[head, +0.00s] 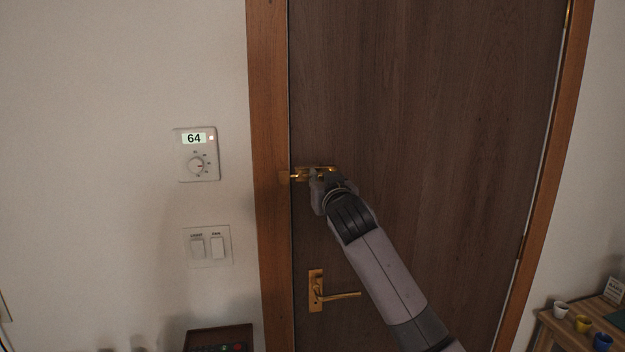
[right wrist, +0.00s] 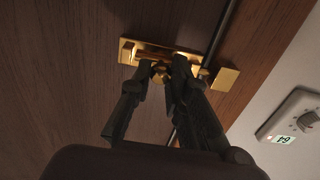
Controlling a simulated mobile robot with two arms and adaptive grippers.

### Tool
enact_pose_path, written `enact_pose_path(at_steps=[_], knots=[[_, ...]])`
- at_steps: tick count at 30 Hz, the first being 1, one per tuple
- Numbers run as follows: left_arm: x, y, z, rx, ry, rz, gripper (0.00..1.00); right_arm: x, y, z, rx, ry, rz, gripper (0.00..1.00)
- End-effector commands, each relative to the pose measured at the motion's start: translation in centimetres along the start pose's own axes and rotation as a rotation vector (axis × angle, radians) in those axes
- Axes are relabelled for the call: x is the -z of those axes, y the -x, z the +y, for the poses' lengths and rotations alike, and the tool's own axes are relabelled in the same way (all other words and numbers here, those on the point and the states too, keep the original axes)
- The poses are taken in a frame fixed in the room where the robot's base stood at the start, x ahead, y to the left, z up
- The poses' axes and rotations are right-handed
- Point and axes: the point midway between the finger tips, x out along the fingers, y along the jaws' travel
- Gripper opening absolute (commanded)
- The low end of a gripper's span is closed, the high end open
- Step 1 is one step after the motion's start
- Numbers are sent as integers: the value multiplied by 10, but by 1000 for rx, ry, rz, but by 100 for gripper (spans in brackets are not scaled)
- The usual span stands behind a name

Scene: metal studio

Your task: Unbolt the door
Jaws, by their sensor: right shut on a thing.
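The brown wooden door (head: 430,120) is closed in its frame. A brass slide bolt (head: 299,176) is mounted on it near its left edge, above the handle. Its plate (right wrist: 128,51) also shows in the right wrist view. A brass keeper (right wrist: 225,78) sits on the door frame beside the bolt. My right gripper (head: 320,177) is at the bolt, its fingers shut on the bolt's small knob (right wrist: 160,70) in the right wrist view. My left gripper is not in view.
A brass lever handle (head: 338,295) is below the bolt. A thermostat (head: 197,155) and a switch plate (head: 207,246) are on the wall at left. A wooden table (head: 585,325) with small cups stands at lower right. A dark box (head: 218,335) is at bottom left.

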Motion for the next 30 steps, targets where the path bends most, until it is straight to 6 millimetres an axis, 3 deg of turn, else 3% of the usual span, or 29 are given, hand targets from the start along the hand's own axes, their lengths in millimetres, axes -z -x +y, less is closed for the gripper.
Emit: enact_pose_path(at_steps=[2, 10, 11, 19, 30], knots=[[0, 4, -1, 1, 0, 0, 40, 1, 0, 12, -3, 0, -1, 0], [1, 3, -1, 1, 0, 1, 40, 0, 0, 15, -5, 1, 0, 0], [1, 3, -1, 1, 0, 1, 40, 0, 0, 15, -5, 1, 0, 18], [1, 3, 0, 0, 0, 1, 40, 0, 0, 14, -3, 1, 0, 36], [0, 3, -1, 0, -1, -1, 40, 0, 2, 13, -2, 0, 1, 37]])
